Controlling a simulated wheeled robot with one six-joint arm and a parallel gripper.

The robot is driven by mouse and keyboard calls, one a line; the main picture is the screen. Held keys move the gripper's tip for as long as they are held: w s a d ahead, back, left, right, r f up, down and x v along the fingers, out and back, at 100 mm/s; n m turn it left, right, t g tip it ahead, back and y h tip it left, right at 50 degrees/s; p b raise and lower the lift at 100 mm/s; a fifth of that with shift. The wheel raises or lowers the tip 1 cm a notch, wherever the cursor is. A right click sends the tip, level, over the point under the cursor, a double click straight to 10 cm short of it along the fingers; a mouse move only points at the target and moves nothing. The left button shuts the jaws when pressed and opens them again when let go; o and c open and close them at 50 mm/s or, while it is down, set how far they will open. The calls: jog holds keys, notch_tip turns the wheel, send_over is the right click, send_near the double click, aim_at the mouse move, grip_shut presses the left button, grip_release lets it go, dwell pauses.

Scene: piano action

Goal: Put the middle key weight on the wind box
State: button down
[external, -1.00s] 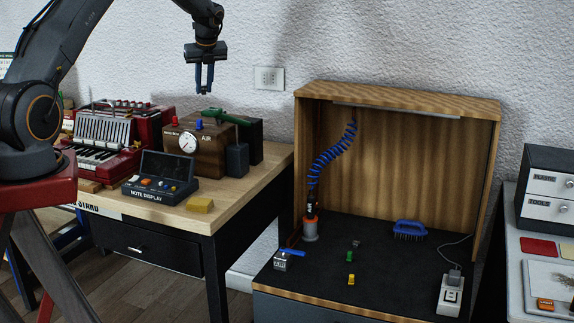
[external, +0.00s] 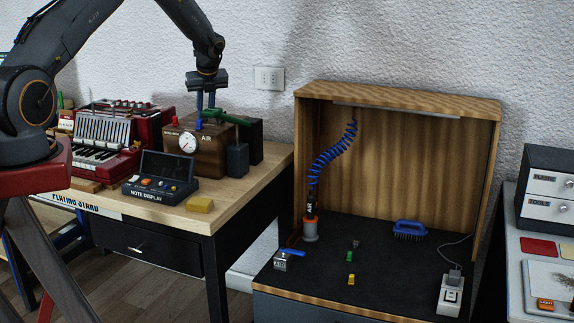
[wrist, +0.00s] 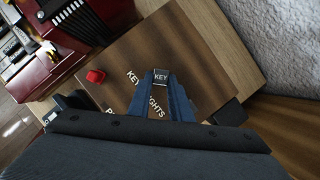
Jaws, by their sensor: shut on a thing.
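The wind box (external: 212,160) is a brown wooden box with a round dial and the word AIR, standing on the left table. Its top shows in the wrist view (wrist: 125,55) with lettering that reads as key weights, partly covered by my fingers. My gripper (external: 205,108) is pointing down just over the box top. In the wrist view its blue fingers are shut on a small dark grey block marked KEY, the key weight (wrist: 161,77). I cannot tell whether the weight touches the box top. The weight cannot be made out in the external view.
A red accordion-like instrument (external: 105,135) and the note display (external: 160,178) stand left. Small green (external: 349,257) and yellow (external: 351,280) pieces lie in the booth.

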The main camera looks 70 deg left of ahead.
jog(key=c, duration=1.6)
grip_release()
jog(key=shift+f, duration=0.15)
jog(key=b+v, duration=0.3)
jog(key=v, duration=0.9)
jog(key=shift+r+b, duration=0.25)
jog(key=shift+b, duration=0.05)
jog(key=w+d+f+n+t+h, duration=0.15)
jog(key=d+n, duration=0.25)
jog(key=d, duration=1.3)
jog(key=w+d+f+n+h, duration=0.15)
jog(key=d+n, duration=0.25)
jog(key=d, duration=1.3)
jog(key=s+d+f+n, duration=0.1)
jog(key=s+d+n, duration=0.2)
jog(key=s+d, duration=0.2)
jog(key=s+d+f+n+h, duration=0.1)
jog(key=s+d+f+n, duration=0.1)
jog(key=s+d, duration=0.4)
jog(key=s+d+f+n, duration=0.2)
jog(key=s+d+n, duration=0.3)
jog(key=d, duration=0.7)
jog(key=shift+s+d+h, duration=0.1)
jog(key=shift+s+h, duration=0.2)
jog(key=shift+s, duration=0.1)
